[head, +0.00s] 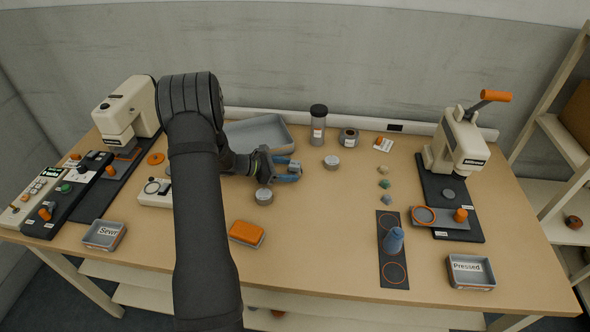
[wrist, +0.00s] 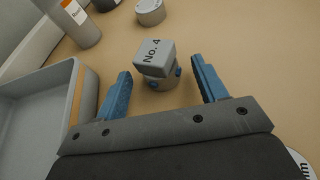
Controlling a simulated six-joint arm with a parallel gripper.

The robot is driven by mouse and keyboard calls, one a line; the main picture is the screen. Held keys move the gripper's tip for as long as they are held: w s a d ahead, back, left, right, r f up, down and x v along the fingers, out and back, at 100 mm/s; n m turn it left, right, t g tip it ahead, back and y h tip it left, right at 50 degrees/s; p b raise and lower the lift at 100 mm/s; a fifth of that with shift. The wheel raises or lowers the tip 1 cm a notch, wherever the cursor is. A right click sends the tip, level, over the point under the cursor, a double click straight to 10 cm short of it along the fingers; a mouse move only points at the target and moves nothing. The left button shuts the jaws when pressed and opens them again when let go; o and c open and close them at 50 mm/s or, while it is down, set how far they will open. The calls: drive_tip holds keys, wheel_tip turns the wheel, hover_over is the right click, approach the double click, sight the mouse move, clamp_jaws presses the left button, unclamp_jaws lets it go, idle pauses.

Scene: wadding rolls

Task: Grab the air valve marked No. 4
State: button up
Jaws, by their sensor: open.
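The air valve marked No. 4 (wrist: 150,58) shows in the wrist view as a grey block with dark lettering, set on a short round grey body with small blue parts at its sides. It stands on the table just ahead of my gripper (wrist: 161,67), between the lines of the two blue fingers. The fingers are spread, with a gap on either side of the valve. In the head view my gripper (head: 297,170) is low over the table, right of the grey tray. I cannot make out the valve clearly there.
The grey tray (wrist: 77,105) is close to my left finger. Another tin (head: 264,197) sits near my wrist.

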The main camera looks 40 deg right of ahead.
sight(295, 170)
drive_tip(key=x, duration=0.3)
drive_tip(key=c, duration=1.1)
